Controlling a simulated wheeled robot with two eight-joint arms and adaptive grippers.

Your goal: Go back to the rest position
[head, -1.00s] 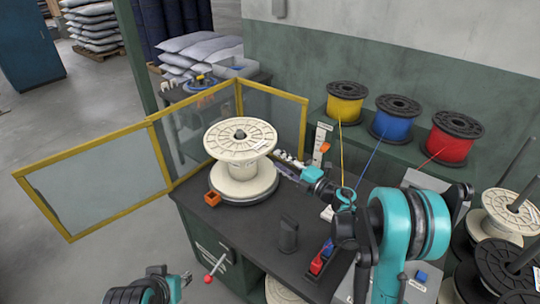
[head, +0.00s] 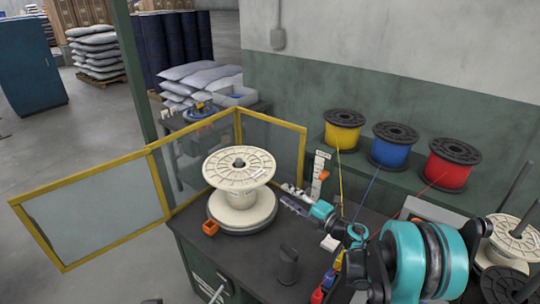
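A large cream spool (head: 240,172) stands upright on a dark round base (head: 242,222) on the dark workbench (head: 255,262). My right gripper (head: 286,194) reaches in from the right, just right of the spool and apart from it. Its two fingers look spread with nothing between them. My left gripper is out of the picture; only a sliver of my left arm shows at the bottom edge.
Yellow-framed clear guard panels (head: 95,205) stand left of and behind the spool. Yellow (head: 343,131), blue (head: 393,146) and red (head: 451,164) wire spools sit on the back ledge. An orange block (head: 210,228) and a dark post (head: 288,265) stand on the bench.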

